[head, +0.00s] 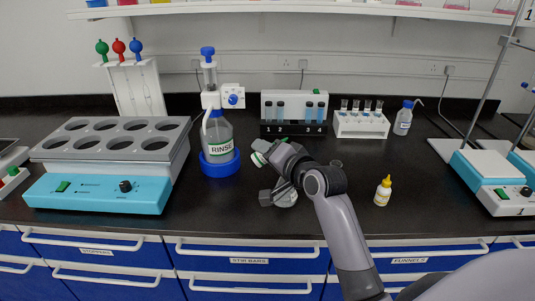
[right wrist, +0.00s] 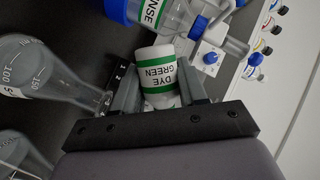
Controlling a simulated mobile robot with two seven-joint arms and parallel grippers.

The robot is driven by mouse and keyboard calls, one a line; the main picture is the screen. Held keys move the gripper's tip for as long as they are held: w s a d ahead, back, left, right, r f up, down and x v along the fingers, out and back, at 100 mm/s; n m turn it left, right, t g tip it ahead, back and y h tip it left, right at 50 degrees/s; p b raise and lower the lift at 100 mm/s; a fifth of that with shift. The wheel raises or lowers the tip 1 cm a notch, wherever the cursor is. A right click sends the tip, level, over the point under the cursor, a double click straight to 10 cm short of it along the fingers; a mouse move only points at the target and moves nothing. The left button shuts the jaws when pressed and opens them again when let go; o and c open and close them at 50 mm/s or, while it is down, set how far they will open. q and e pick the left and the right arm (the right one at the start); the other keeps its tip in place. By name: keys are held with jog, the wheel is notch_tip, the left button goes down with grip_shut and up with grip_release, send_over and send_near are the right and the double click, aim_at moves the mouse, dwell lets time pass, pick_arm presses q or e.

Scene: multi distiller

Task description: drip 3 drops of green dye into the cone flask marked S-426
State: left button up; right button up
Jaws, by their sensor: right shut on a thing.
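My right gripper (head: 265,155) is shut on a small white bottle (head: 258,159) with green bands, low over the front middle of the bench. In the right wrist view my right gripper (right wrist: 158,88) clamps this bottle (right wrist: 157,68), whose label reads DYE GREEN. Its nozzle is hidden. A clear conical flask (right wrist: 45,70) with 100 and 150 marks stands beside the gripper in that view. Its label is cut off, showing only what looks like an S. A second glass vessel (right wrist: 22,150) shows below it. Glass (head: 287,198) shows partly behind my gripper. My left gripper is out of view.
A RINSE bottle (head: 217,135) in a blue base stands behind left of my gripper. A heating block (head: 105,185) fills the left. A yellow-capped bottle (head: 382,192) stands to the right, with a vial rack (head: 360,127) behind. Bench between gripper and yellow-capped bottle is mostly clear.

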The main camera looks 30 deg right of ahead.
jog(key=f+m+b, duration=0.1)
jog(key=b, duration=0.2)
jog(key=f+m+t+b, duration=0.1)
jog(key=m+b, duration=0.1)
jog(key=b, duration=0.1)
jog(key=shift+w+a+f+y, duration=0.1)
jog(key=shift+a+y, duration=0.3)
jog(key=shift+a+f+m+t+b, duration=0.2)
jog(key=shift+m+t+b, duration=0.3)
jog(key=shift+b, duration=0.45)
jog(key=shift+r+m, duration=0.1)
jog(key=shift+m, duration=0.2)
jog(key=shift+m+t, duration=0.4)
jog(key=shift+m, duration=0.6)
